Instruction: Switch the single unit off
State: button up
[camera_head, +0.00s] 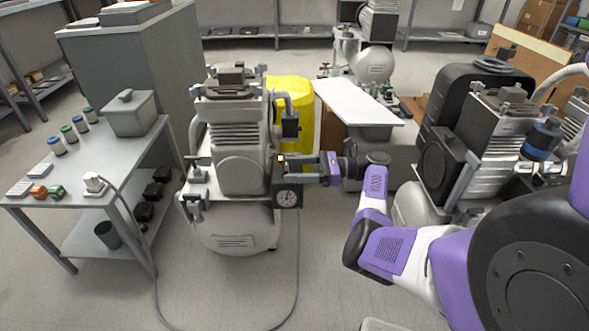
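The single unit (240,135) is a grey compressor standing alone on the floor, with a ribbed motor block above a rounded tank (237,228). On its right side is a dark switch box (281,172) with a small orange-lit spot near its top and a round gauge (287,197) below. My gripper (292,170) comes in from the right, level with the upper part of this box. Its two fingers look spread, one above the other, with nothing seen between them. The fingertips are at or very near the box; I cannot tell whether they touch. The switch itself is too small to make out.
A grey table (75,214) with a box, bottles and small parts stands left. A yellow object (318,125) and a white board (357,101) are behind. A larger compressor unit (490,135) stands right. A cable (297,285) loops over the clear front floor.

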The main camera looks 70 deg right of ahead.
jog(key=p+v, duration=0.1)
jog(key=v, duration=0.7)
jog(key=shift+p, duration=0.4)
jog(key=shift+w, duration=0.1)
